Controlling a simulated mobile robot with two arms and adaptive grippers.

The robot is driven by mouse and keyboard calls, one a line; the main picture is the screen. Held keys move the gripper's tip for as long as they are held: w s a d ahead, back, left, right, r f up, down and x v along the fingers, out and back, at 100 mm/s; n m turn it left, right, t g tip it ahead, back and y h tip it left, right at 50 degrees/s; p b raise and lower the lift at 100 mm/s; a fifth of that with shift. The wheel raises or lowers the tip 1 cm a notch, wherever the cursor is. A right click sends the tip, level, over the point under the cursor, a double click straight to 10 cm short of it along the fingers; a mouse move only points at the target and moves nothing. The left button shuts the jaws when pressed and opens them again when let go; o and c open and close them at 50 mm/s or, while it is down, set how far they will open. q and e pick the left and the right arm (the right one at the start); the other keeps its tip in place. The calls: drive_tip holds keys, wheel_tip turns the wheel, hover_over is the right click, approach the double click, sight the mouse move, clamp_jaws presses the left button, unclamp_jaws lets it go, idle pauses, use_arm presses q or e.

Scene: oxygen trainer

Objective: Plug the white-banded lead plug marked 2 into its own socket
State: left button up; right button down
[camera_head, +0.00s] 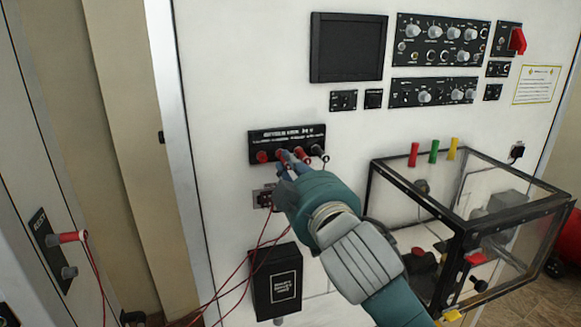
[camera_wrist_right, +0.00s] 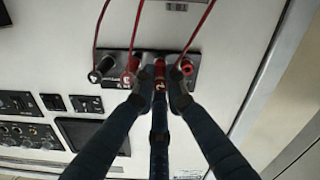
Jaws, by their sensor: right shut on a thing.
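A black socket strip (camera_head: 258,138) with a row of red posts and one black post is on the white panel. It also shows upside down in the wrist view (camera_wrist_right: 150,60). My right gripper (camera_head: 288,167) is at the strip, its fingers in front of the middle posts. In the wrist view its fingers (camera_wrist_right: 160,95) are closed around a red plug with a mark like a 2 (camera_wrist_right: 160,86), in line with a middle red post. The fingers hide much of this plug; I cannot tell whether it is seated, nor see its white band clearly. My left gripper is not in view.
Thin red leads (camera_head: 244,265) hang below the strip past a black box (camera_head: 275,282). A clear, black-framed case (camera_head: 465,228) stands to the right. A red plug with a pale end (camera_head: 68,237) sits in a holder on the left cabinet.

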drive_tip(key=shift+w+r, duration=0.1)
drive_tip(key=shift+w, duration=0.2)
drive_tip(key=shift+w+a, duration=0.1)
drive_tip(key=shift+w, duration=0.05)
drive_tip(key=c, duration=1.7)
unclamp_jaws()
drive_tip(key=shift+w, duration=0.15)
drive_tip(key=v, duration=1.2)
